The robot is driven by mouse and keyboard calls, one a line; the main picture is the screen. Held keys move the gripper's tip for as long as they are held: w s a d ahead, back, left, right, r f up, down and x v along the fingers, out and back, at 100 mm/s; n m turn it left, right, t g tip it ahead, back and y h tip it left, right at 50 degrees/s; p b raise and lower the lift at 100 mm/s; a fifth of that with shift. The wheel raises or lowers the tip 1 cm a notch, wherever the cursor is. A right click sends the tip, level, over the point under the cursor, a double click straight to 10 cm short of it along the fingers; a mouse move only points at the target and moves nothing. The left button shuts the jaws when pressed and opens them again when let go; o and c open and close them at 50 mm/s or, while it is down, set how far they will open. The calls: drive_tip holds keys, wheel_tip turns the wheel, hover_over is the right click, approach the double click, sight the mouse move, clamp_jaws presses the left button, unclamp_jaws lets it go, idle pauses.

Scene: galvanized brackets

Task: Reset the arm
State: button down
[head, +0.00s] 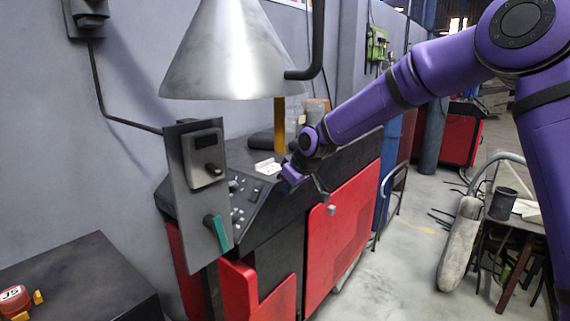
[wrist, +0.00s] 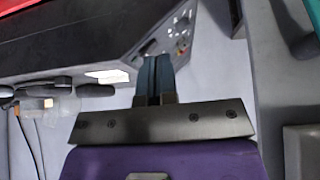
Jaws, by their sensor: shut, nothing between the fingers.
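My purple arm reaches in from the right in the head view, bent at the elbow. My gripper (head: 322,196) is at its end, in front of the black and red machine (head: 340,220), near its sloped control panel (head: 245,205). In the wrist view my gripper (wrist: 154,75) shows its two dark fingers side by side and shut, with nothing between them. The control panel (wrist: 180,35) with small buttons lies beyond the fingertips. In the head view I cannot tell whether the gripper touches the machine.
A grey upright plate (head: 190,190) with a switch box and a teal handle (head: 217,232) stands left of the gripper. A metal cone hood (head: 232,55) hangs above. A dark table (head: 80,275) is at lower left. A cluttered stand (head: 515,215) is at right.

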drive_tip(key=s+d+r+m+t+h, duration=0.1)
drive_tip(key=s+d+r+m+h, duration=0.1)
drive_tip(key=s+d+r, duration=0.65)
drive_tip(key=s+d+r+m+h, duration=0.25)
drive_tip(key=s+d+r, duration=0.35)
drive_tip(key=s+d, duration=0.45)
drive_tip(key=s+d+m, duration=0.2)
drive_tip(key=s+d, duration=0.3)
drive_tip(key=s, duration=0.6)
drive_tip(key=s+d+m, duration=0.3)
drive_tip(key=s+d, duration=0.2)
drive_tip(key=s, duration=0.7)
drive_tip(key=shift+d+f+m, duration=0.2)
drive_tip(key=shift+m, duration=0.15)
